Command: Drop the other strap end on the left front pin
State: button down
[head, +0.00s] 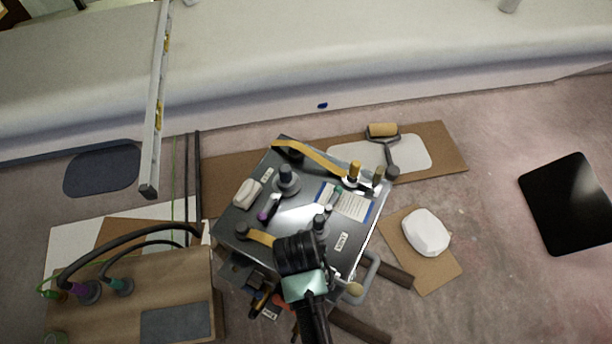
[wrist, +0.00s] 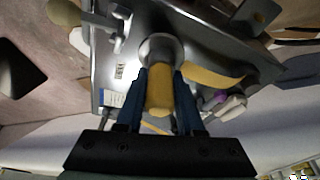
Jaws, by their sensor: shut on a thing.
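My gripper (head: 296,254) is over the front of a dark metal work plate (head: 228,222). In the wrist view its blue fingers (wrist: 158,92) are shut on the yellow grip (wrist: 158,100) of a strap end, with a grey ring (wrist: 160,46) beyond it. The yellow front strap (head: 260,237) runs left from my gripper to a dark knob (head: 242,230); it also shows in the wrist view (wrist: 218,77). My gripper hides the area below the held end, so I cannot tell whether the ring touches a pin. A dark post (head: 320,222) stands just right of my gripper.
A back yellow strap (head: 315,158) ends at an upright yellow grip (head: 354,168). A grey round fitting (head: 287,178), a white block (head: 247,193) and a blue-edged card (head: 350,203) are on the plate. A wooden box (head: 120,305) with hoses stands left.

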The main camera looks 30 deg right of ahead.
jog(key=shift+f+b, duration=0.5)
jog(key=shift+f, duration=0.2)
jog(key=shift+r, duration=0.15)
jog(key=shift+p, duration=0.3)
jog(key=shift+p, duration=0.5)
jog(key=shift+f, duration=0.6)
jog(key=shift+f+b, duration=0.25)
jog(key=shift+b, duration=0.05)
jog(key=shift+f, duration=0.6)
dwell(0.4)
